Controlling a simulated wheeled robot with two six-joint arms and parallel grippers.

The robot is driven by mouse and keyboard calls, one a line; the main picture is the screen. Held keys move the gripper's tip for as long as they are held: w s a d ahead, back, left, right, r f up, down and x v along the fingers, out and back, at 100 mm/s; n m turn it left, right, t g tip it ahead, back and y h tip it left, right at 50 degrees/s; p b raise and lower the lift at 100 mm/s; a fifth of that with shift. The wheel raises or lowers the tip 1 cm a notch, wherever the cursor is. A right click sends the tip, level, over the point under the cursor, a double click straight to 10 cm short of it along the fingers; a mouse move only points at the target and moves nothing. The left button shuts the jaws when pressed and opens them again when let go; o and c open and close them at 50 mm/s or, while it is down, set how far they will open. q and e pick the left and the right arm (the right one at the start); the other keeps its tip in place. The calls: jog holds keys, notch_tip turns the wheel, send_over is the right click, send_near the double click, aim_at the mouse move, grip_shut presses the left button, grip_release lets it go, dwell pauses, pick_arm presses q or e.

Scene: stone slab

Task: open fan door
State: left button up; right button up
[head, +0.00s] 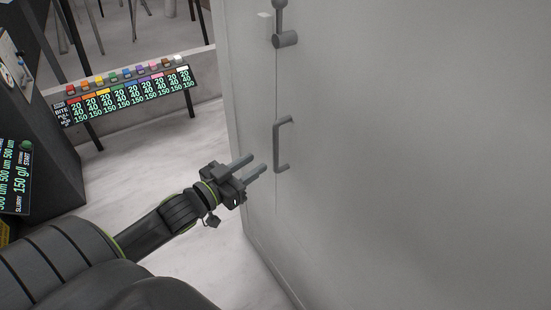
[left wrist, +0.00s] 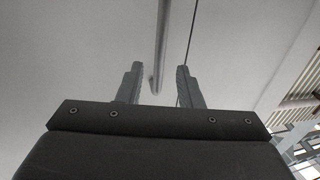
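The fan door (head: 410,160) is a large pale grey panel filling the right of the head view, and it looks shut along its seam. Its dark grey C-shaped handle (head: 277,145) stands upright near the left edge. A cylindrical latch (head: 285,39) sits above the handle. My left gripper (head: 256,167) is open and empty, its fingers pointing at the handle from the left and slightly below. In the left wrist view the handle bar (left wrist: 161,45) runs between the two fingers (left wrist: 160,85), seemingly beyond their tips. My right gripper is not in view.
A sloped display board (head: 125,95) with coloured blocks stands at the back left. A dark cabinet (head: 45,150) with lit panels stands at the far left. The pale floor (head: 175,155) between them and the door is clear.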

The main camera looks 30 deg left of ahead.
pick_arm(q)
jog(key=b, duration=0.2)
send_over(275, 168)
jog(key=shift+w+a, duration=0.15)
jog(key=shift+w, duration=0.25)
jog(key=shift+c, duration=0.2)
grip_shut()
